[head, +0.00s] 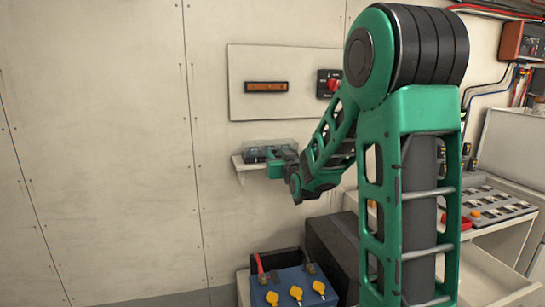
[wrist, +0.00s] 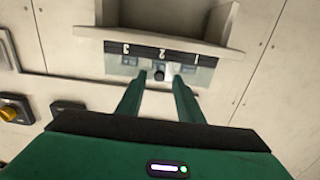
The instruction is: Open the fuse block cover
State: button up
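The fuse block (head: 254,155) sits on a small wall shelf in the head view, under a clear cover (head: 283,143). My gripper (head: 272,167) is at its front edge and hides part of it. In the wrist view the fuse block (wrist: 118,67) shows upside down, with a dark strip marked 1, 2 and 3. A small dark knob (wrist: 158,75) is at the middle of its front. My gripper (wrist: 159,80) is open, with a fingertip on each side of the knob. I cannot tell whether the fingers touch it.
A wall panel (head: 253,63) with an orange label and a red switch (head: 333,85) is above the shelf (head: 241,169). A blue battery (head: 285,290) with yellow caps stands below. A bench with a grey tray (head: 490,207) is at right. The left wall is bare.

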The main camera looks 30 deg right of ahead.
aim_at(271, 148)
jog(key=shift+x, duration=1.1)
grip_shut()
